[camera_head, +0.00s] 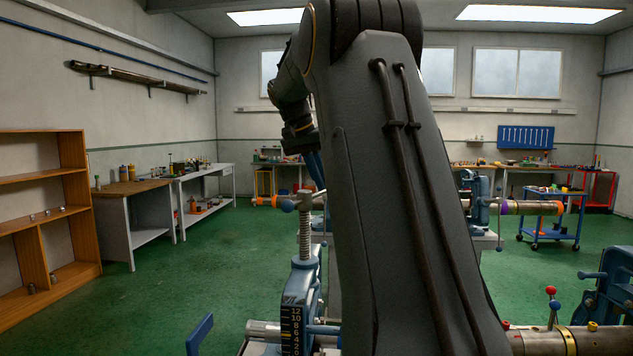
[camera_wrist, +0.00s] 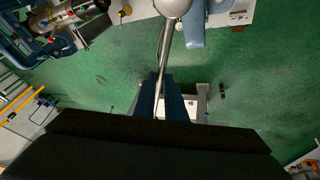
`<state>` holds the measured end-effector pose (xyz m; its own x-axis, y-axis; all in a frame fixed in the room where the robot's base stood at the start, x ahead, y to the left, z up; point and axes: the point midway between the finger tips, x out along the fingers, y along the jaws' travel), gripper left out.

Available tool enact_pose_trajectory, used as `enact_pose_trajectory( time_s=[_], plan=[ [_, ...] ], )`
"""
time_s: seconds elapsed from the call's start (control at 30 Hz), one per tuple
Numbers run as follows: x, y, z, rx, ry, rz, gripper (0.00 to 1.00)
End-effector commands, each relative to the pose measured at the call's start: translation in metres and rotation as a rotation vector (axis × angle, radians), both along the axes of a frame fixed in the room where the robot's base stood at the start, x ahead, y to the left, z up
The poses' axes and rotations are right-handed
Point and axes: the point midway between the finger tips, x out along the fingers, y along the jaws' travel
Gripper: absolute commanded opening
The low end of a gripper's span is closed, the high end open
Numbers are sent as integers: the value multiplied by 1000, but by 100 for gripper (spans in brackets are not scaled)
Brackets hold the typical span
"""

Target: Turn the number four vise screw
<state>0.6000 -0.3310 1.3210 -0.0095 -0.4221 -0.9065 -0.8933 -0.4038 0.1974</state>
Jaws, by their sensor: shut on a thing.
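A blue vise (camera_head: 300,285) stands in the near middle of the head view, with an upright threaded screw (camera_head: 305,235) and a number scale on its body. No vise number is readable. My gripper (camera_head: 318,180) reaches down at this handle, partly hidden behind my arm. In the wrist view, the blue fingers of my gripper (camera_wrist: 169,98) are shut on the metal bar handle (camera_wrist: 163,60), which runs up to a large round end (camera_wrist: 172,6).
Another vise with a purple-ringed pipe (camera_head: 515,208) stands at back right. A vise with red and blue knobs (camera_head: 610,285) stands at near right. A wooden shelf (camera_head: 45,210) is at left, and a blue cart (camera_head: 550,225) is at right. Green floor (camera_head: 180,270) is clear at left.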

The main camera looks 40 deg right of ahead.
Motion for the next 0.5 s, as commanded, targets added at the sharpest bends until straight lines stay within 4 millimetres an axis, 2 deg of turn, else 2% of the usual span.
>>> enact_pose_trajectory(
  time_s=[0.43,0.47,0.5],
  plan=[
    [-1,-1,4,-7,-5,-12,0],
    [-1,-1,4,-7,-5,-12,12],
    [-1,-1,4,-7,-5,-12,19]
  ],
)
